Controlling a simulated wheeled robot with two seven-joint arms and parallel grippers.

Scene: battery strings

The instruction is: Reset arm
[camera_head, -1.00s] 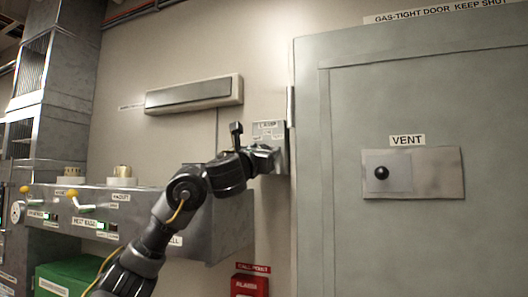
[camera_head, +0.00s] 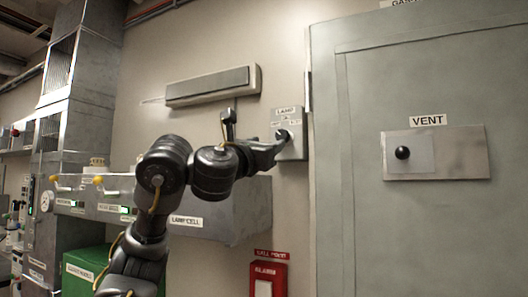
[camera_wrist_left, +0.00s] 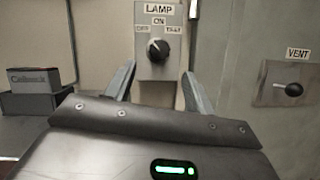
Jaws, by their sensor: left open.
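My left arm reaches in from the lower left in the head view. Its gripper (camera_head: 276,151) is at the grey lamp switch plate (camera_head: 296,148) on the wall, left of the big door. In the left wrist view the gripper (camera_wrist_left: 158,78) is open, with its two fingers apart and nothing between them. The black rotary lamp knob (camera_wrist_left: 158,48) shows beyond and above the gap between the fingertips. It seems clear of both fingers. My right gripper is in neither view.
A grey-green door (camera_head: 350,220) with a vent panel (camera_head: 460,155) fills the right side. A long wall fixture (camera_head: 213,86) hangs above my arm. A red alarm call point (camera_head: 268,278) is below the switch. A grey bench unit (camera_head: 240,205) stands behind my arm.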

